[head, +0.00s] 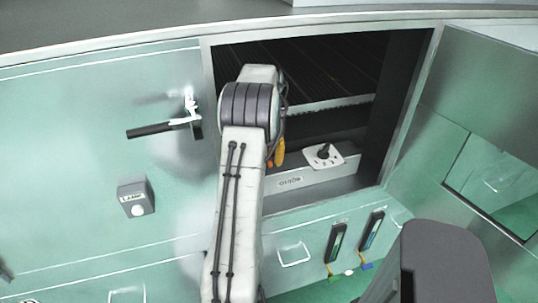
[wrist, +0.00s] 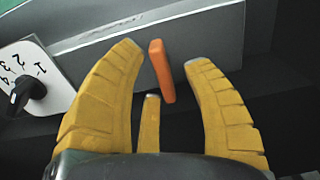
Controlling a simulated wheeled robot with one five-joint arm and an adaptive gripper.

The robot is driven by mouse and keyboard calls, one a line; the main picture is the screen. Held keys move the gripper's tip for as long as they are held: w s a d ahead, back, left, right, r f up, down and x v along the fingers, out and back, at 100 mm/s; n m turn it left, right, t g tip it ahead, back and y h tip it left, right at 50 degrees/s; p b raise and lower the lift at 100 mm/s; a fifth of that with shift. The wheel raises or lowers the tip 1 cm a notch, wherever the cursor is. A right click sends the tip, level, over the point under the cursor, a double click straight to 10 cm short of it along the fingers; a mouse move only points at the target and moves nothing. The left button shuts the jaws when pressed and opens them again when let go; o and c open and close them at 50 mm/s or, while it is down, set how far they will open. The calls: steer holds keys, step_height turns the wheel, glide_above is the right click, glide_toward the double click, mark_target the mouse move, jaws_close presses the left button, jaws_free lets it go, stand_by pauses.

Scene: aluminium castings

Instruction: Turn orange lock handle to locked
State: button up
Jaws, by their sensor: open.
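The orange lock handle (wrist: 160,68) is a slim bar on the grey panel. In the wrist view it stands nearly upright, slightly tilted, between the tips of my gripper (wrist: 166,58). My yellow fingers are spread open, one on each side of it, with gaps showing. A shorter yellow finger (wrist: 151,122) is below the handle, and I cannot tell whether it touches. In the head view my arm hides most of the handle, and only a bit of my yellow gripper (head: 279,153) shows beside the arm, inside the open compartment.
A black rotary knob on a numbered white plate (head: 323,156) is beside the handle; it also shows in the wrist view (wrist: 31,92). An open door (head: 470,100) is at right. A black lever (head: 150,130) and a grey button box (head: 136,197) are on the left panel.

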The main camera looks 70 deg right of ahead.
steer(key=shift+o, duration=0.3)
jaws_close()
stand_by(0.5)
steer(key=m+p, duration=0.1)
steer(key=m, duration=0.3)
steer(key=shift+s, duration=0.1)
steer(key=m+p, duration=0.1)
steer(key=m, duration=0.3)
steer(key=shift+s+a+m, duration=0.1)
steer(key=shift+a+m, duration=0.05)
steer(key=shift+m, duration=0.25)
steer(key=m, duration=0.4)
steer(key=shift+a, duration=0.15)
steer(key=shift+a+m+p, duration=0.1)
steer(key=shift+m+p, duration=0.25)
steer(key=shift+m, duration=2.15)
